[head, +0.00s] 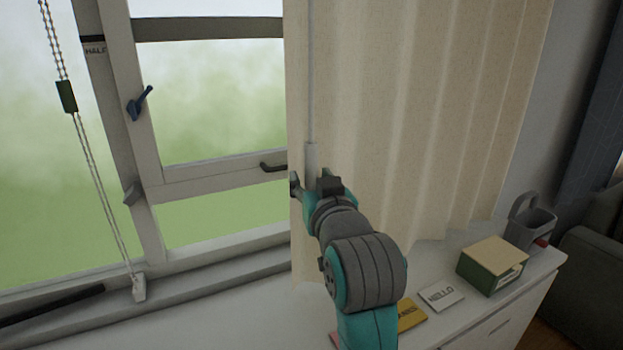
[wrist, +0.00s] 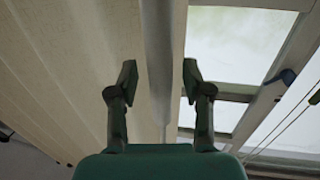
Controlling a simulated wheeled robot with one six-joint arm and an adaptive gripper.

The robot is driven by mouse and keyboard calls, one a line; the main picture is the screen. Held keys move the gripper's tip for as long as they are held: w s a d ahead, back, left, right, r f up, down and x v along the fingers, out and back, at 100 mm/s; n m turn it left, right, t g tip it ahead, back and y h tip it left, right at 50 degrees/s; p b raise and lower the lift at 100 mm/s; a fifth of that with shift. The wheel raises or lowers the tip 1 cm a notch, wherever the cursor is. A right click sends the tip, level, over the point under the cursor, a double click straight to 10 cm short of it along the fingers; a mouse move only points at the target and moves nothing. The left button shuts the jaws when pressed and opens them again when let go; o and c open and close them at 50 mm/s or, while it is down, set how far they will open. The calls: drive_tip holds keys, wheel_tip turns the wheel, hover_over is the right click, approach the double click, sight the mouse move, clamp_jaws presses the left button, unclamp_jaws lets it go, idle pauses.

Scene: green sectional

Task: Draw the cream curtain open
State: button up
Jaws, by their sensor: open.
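The cream curtain (head: 420,110) hangs in folds over the right part of the window, and the left part of the window is uncovered. A pale rod, the curtain wand (head: 312,75), hangs down along the curtain's left edge. My gripper (head: 308,184) is at the wand's lower end, by the curtain's left edge. In the wrist view the wand (wrist: 157,60) runs between the two open fingers of my gripper (wrist: 160,85), with gaps on both sides. The curtain (wrist: 70,70) fills the left of that view.
A window with a blue handle (head: 138,102) and a dark handle (head: 273,166) is at left. A beaded chain (head: 97,180) hangs there. On the white cabinet top (head: 240,315) are a green box (head: 492,264), a grey container (head: 530,225) and cards (head: 441,295).

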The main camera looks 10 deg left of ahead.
drive_tip(key=shift+w+a, duration=0.15)
drive_tip(key=shift+w, duration=0.2)
clamp_jaws()
drive_tip(key=w+d, duration=0.7)
drive_tip(key=d, duration=0.4)
drive_tip(key=w+d, duration=0.8)
drive_tip(key=d, duration=0.3)
drive_tip(key=w+d, duration=0.7)
drive_tip(key=d, duration=0.4)
drive_tip(key=shift+w+d, duration=0.1)
drive_tip(key=shift+w, duration=0.05)
drive_tip(key=shift+w+d+r, duration=0.1)
drive_tip(key=shift+w+d, duration=0.15)
drive_tip(key=shift+d, duration=0.1)
unclamp_jaws()
drive_tip(key=shift+w+d, duration=0.1)
drive_tip(key=shift+d, duration=0.05)
